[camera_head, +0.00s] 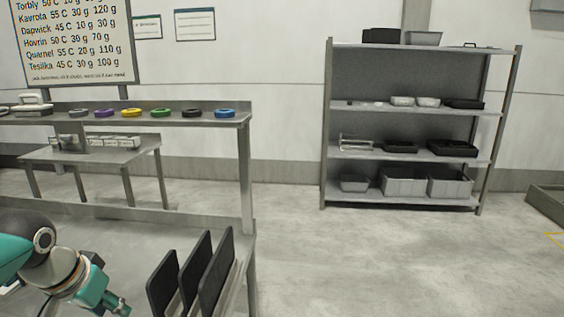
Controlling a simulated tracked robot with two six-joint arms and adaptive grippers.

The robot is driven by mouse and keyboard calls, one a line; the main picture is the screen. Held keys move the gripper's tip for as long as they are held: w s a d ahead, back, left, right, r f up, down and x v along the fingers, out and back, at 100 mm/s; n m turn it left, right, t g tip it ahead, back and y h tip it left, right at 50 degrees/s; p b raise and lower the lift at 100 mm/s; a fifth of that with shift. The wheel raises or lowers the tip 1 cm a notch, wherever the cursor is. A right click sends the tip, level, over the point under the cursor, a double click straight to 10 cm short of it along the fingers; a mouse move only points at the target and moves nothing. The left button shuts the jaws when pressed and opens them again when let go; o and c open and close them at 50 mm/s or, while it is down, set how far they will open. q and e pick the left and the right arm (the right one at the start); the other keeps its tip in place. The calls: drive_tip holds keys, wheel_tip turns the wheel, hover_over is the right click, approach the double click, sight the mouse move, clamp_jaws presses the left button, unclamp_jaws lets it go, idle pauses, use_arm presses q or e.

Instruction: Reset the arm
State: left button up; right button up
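My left arm comes in at the lower left, in teal, grey and dark parts. My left gripper (117,304) is at the bottom edge, left of the black upright panels, over the grey bench. Its fingertips are cut off or too small to tell, so I cannot see whether it is open or holds anything. My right arm and gripper are not in view.
Several black panels (216,272) stand upright on the bench's right end. A raised shelf (180,118) holds several coloured rings. A grey rack (420,203) with trays and bins stands at the back right.

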use_arm(q)
drive_tip(key=s+d+f+m+g+h+p, duration=0.1)
drive_tip(key=s+d+f+g+p, duration=0.2)
drive_tip(key=f, duration=0.7)
drive_tip(key=s+d+f+g, duration=0.1)
drive_tip(key=d+f+g, duration=0.3)
drive_tip(key=f, duration=0.7)
drive_tip(key=s+d+f+n+t+h+p, duration=0.1)
drive_tip(key=s+d+f+n, duration=0.1)
drive_tip(key=s+d+f, duration=0.4)
drive_tip(key=s+d+f+n+t+h+p, duration=0.1)
drive_tip(key=s+d+f+n+t, duration=0.1)
drive_tip(key=s+d+f, duration=0.4)
drive_tip(key=shift+f+h, duration=0.3)
drive_tip(key=shift+f, duration=2.05)
drive_tip(key=shift+d, duration=0.15)
